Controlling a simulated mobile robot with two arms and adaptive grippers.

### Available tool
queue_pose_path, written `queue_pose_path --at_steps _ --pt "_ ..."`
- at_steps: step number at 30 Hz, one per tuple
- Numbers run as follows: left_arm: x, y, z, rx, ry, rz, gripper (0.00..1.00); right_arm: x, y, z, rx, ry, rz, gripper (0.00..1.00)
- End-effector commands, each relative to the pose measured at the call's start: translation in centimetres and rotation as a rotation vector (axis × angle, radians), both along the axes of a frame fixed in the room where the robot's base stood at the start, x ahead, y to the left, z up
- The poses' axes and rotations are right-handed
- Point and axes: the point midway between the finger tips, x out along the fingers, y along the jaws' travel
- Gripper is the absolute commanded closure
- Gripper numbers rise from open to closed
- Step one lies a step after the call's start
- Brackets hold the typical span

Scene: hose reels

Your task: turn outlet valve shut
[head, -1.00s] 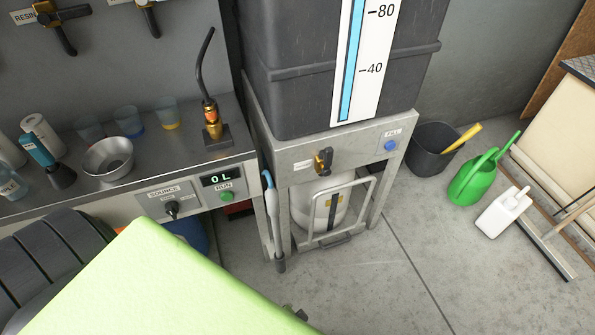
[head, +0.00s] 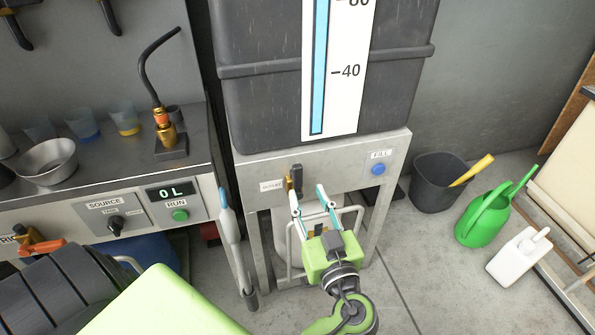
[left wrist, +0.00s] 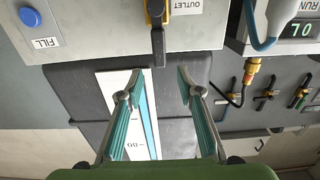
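The outlet valve (head: 296,181), with a brass-yellow body and a black lever, is on the grey stand's front panel beside the OUTLET label (head: 271,186). In the left wrist view, which is upside down, the valve lever (left wrist: 158,40) runs upright in the picture. My left gripper (head: 308,195) is open and empty, its fingertips just below and right of the valve. In the left wrist view its fingertips (left wrist: 160,74) are spread either side of the lever's line. I cannot tell the remaining depth; no contact shows. My right gripper is not in view.
The dark tank (head: 260,95) with a blue level gauge (head: 320,70) sits above the stand. A blue FILL button (head: 378,169) is right of the valve. A bench (head: 60,205) stands left. A black bin (head: 437,190) and green watering can (head: 482,220) stand right.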

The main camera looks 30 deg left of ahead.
Motion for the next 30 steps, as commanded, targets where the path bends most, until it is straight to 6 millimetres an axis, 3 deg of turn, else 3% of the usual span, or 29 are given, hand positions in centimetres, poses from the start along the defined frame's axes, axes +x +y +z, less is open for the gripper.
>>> queue_pose_path --at_steps 6,12,26,30 --pt "3.2 3.7 0.2 0.004 0.0 -0.001 0.67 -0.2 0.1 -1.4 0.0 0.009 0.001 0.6" --pt "5.2 6.0 0.1 0.003 0.001 -0.002 0.67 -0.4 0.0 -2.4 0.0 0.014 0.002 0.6" --pt "6.1 7.1 -0.1 0.0 0.003 -0.002 0.67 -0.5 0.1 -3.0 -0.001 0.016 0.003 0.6" --pt "6.1 7.1 -0.1 0.0 0.004 -0.002 0.98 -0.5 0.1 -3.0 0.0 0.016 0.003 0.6"
